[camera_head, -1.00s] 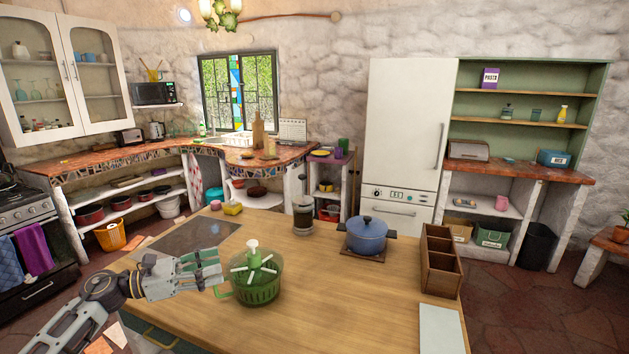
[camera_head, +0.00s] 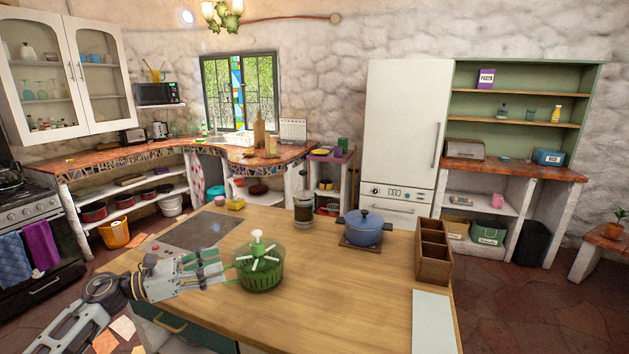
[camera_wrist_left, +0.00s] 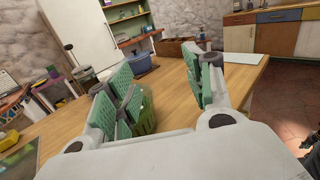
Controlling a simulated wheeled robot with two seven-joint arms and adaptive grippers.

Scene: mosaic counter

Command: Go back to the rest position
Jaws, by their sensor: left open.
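My left gripper (camera_head: 215,267) is open at the left part of the wooden counter, just left of a green salad spinner (camera_head: 260,272) with a white top. In the head view its fingertips come close to the spinner's side; I cannot tell whether they touch. In the left wrist view the open fingers (camera_wrist_left: 165,95) have green pads, and the green spinner (camera_wrist_left: 146,110) shows partly hidden behind the left finger. Nothing is held between the fingers.
On the counter (camera_head: 330,300) stand a French press (camera_head: 303,208), a blue pot (camera_head: 364,228) on a trivet, a wooden divided box (camera_head: 433,252) and a white board (camera_head: 433,322). The front middle is clear.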

